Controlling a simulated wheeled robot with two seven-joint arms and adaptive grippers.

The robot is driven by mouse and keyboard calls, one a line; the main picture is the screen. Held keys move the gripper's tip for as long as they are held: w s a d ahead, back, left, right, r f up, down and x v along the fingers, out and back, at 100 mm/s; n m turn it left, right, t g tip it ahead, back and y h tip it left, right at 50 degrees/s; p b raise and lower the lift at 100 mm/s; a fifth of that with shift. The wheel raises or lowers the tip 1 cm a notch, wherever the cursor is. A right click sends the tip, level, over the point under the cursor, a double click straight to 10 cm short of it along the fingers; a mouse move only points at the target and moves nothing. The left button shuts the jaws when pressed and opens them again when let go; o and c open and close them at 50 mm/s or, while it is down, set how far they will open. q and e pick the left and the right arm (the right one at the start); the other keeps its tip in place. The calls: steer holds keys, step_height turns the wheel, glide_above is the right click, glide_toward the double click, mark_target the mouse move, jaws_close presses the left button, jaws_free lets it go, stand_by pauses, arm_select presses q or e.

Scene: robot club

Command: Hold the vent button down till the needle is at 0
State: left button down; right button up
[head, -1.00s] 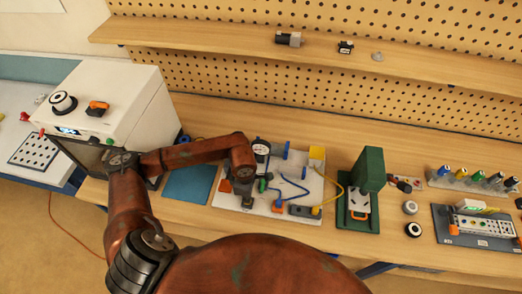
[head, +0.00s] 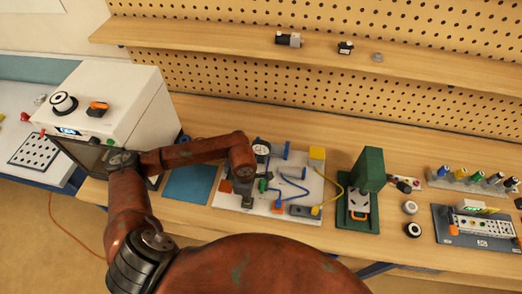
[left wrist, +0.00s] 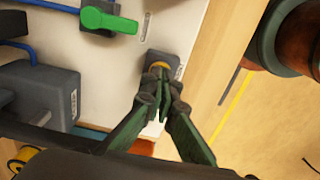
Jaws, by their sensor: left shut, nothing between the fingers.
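The white pneumatic board (head: 312,186) lies on the wooden bench. Its round gauge (head: 261,148) stands at the back left; the needle is too small to read. I cannot tell how far the button is pressed. In the head view, the left gripper (head: 247,202) points down at the board's front left, and the button is hidden there.
A green lever (left wrist: 108,20) and a grey box (left wrist: 45,95) are near the gripper. Blue tubes (head: 291,187) cross the board. A blue mat (head: 190,184) lies left of the board, and a green press (head: 368,171) stands to its right. A white machine (head: 130,100) is at far left.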

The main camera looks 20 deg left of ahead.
arm_select(q)
steer(key=shift+r+p, duration=1.25)
steer(key=shift+r, duration=2)
